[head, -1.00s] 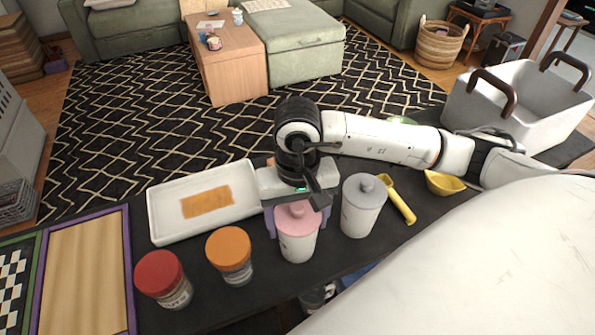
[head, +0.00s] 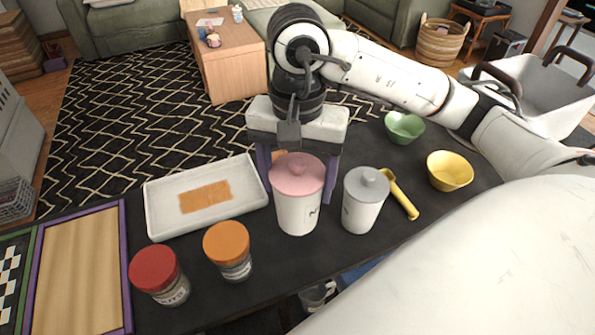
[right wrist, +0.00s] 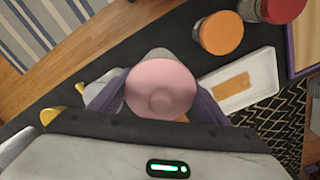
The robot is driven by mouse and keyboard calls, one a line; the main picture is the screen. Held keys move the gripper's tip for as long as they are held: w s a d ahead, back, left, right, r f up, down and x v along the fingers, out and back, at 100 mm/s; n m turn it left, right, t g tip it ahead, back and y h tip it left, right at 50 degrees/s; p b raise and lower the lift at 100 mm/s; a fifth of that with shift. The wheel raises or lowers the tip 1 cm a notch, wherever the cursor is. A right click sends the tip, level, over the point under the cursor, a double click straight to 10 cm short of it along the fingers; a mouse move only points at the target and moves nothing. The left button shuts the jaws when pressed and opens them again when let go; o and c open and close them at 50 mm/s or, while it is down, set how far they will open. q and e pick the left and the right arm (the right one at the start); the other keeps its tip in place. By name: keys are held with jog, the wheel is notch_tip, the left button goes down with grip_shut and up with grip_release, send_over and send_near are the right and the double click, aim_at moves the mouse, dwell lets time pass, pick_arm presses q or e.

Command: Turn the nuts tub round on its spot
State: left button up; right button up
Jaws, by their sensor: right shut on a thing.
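The pink-lidded tub (head: 297,212) is a white round tub with a knobbed pink lid, upright, with a dark letter mark at the right of its front. Its lid also fills the middle of the right wrist view (right wrist: 162,90). My right gripper (head: 298,182) is shut on this tub, with a purple finger on each side of it. The tub looks raised above the dark table; its underside is hidden. A grey-lidded tub (head: 362,208) stands close at its right. My left gripper is not in view.
An orange-lidded jar (head: 232,262) and a red-lidded jar (head: 162,285) stand to the left. A white tray (head: 160,222) lies behind them. A yellow scoop (head: 402,200), yellow bowl (head: 450,172), green bowl (head: 403,128) and white basket (head: 545,90) are to the right.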

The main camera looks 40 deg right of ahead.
dwell(0.3)
jog(key=m, duration=0.5)
jog(key=shift+b, duration=0.35)
jog(key=shift+m, duration=0.5)
jog(key=m, duration=0.4)
jog(key=shift+m, duration=0.3)
